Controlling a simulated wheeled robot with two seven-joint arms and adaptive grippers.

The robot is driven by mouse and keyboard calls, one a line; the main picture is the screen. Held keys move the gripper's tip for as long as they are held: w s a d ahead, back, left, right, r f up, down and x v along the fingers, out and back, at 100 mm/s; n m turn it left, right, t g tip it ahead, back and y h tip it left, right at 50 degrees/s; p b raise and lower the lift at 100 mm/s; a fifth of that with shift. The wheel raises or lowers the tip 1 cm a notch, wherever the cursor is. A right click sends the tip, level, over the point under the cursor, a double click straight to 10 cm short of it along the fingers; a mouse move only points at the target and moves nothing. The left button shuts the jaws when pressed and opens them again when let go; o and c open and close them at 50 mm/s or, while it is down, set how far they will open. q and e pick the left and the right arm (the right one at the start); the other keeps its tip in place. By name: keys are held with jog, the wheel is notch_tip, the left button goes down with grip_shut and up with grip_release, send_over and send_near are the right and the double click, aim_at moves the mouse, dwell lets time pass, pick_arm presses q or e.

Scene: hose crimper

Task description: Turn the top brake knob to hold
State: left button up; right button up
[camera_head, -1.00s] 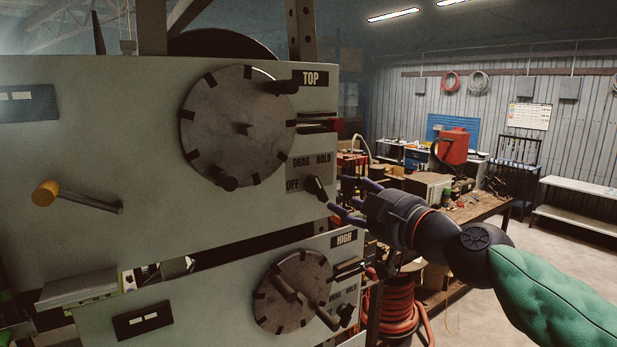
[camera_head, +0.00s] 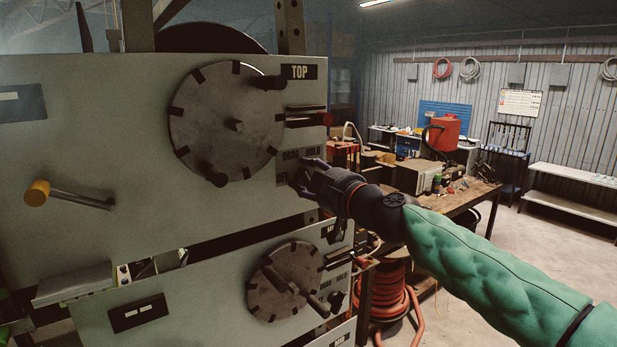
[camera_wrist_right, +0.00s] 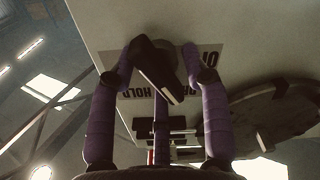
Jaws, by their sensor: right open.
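The top brake knob (camera_wrist_right: 158,70) is a dark lever-shaped knob on the pale upper panel (camera_head: 100,150). In the right wrist view it stands between the purple fingers of my right gripper (camera_wrist_right: 160,75), which is open around it; I cannot tell whether they touch. In the head view my right gripper (camera_head: 304,174) is at the panel's right side and hides the knob. The HOLD label also shows in the right wrist view (camera_wrist_right: 133,91). My left gripper is out of view.
A large round dial (camera_head: 226,120) with handles sits left of the gripper under the TOP label (camera_head: 299,72). A yellow-ended crank (camera_head: 38,193) juts from the panel's left. A lower panel with another dial (camera_head: 285,283) is below. A workbench (camera_head: 450,200) stands behind right.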

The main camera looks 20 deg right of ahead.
jog(key=shift+s+d+r, duration=0.1)
jog(key=shift+s, duration=0.05)
jog(key=c, duration=0.9)
jog(key=shift+m, duration=0.3)
jog(key=m+b, duration=0.1)
jog(key=m, duration=0.1)
jog(key=shift+d+m, duration=0.15)
jog(key=shift+m, duration=0.25)
jog(key=m, duration=0.2)
jog(key=shift+d+m+b, duration=0.1)
jog(key=shift+m+b, duration=0.2)
jog(key=shift+m, duration=0.1)
jog(key=m, duration=0.5)
jog(key=shift+d+b, duration=0.15)
jog(key=shift+b, duration=0.2)
jog(key=shift+m, duration=0.3)
jog(key=o, duration=0.8)
jog(key=shift+o, duration=0.5)
jog(key=shift+d, duration=0.1)
